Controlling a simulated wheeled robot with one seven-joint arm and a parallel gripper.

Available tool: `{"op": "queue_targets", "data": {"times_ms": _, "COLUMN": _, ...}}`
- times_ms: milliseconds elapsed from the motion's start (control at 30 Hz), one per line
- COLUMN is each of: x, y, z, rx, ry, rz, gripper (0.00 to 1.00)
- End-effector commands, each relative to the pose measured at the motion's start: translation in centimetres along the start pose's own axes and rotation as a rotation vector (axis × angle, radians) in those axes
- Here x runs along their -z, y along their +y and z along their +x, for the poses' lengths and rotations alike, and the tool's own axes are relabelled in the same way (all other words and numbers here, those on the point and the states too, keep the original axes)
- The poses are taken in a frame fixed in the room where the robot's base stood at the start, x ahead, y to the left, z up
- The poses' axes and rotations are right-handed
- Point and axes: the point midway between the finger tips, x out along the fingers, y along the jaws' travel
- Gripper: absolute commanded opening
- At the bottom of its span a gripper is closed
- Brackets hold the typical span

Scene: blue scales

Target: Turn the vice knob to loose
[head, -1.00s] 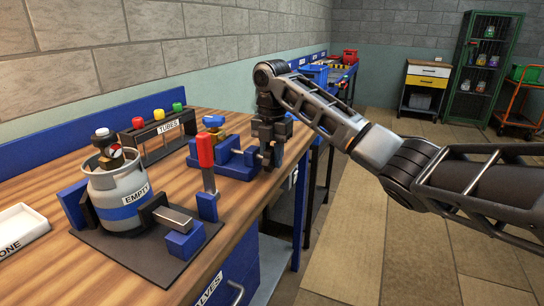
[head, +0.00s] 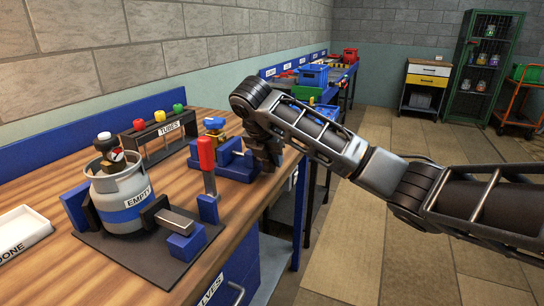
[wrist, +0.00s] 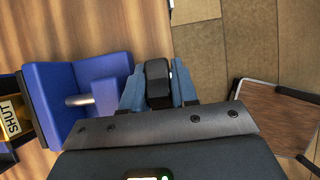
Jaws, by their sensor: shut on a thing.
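The blue vice (head: 236,166) stands near the front edge of the wooden bench, and its blue body (wrist: 95,95) with a metal screw also shows in the wrist view. A valve with a blue top (head: 214,123) sits at the vice, and a yellow SHUT label (wrist: 10,118) shows at the left of the wrist view. My gripper (head: 268,160) is at the vice's front side. In the wrist view my gripper (wrist: 158,92) is shut on the black vice knob (wrist: 157,78), one finger on each side. The knob is hidden by my gripper in the head view.
A grey EMPTY cylinder (head: 120,198) stands in a clamp at left. A red-handled lever (head: 207,155) rises left of the vice. A TUBES rack (head: 165,137) stands behind, a white DONE tray (head: 22,232) at far left. Open floor lies right of the bench.

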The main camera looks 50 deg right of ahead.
Motion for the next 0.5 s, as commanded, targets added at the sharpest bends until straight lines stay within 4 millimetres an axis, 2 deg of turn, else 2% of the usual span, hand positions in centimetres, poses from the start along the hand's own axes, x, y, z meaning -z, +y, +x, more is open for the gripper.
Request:
{"op": "queue_targets", "data": {"times_ms": 200, "x": 0.11, "y": 0.00, "z": -0.23, "rx": -0.002, "ry": -0.162, "rz": -0.001, "gripper": 0.00}}
{"op": "queue_targets", "data": {"times_ms": 500, "x": 0.22, "y": 0.01, "z": -0.33, "rx": -0.001, "ry": -0.297, "rz": 0.000, "gripper": 0.00}}
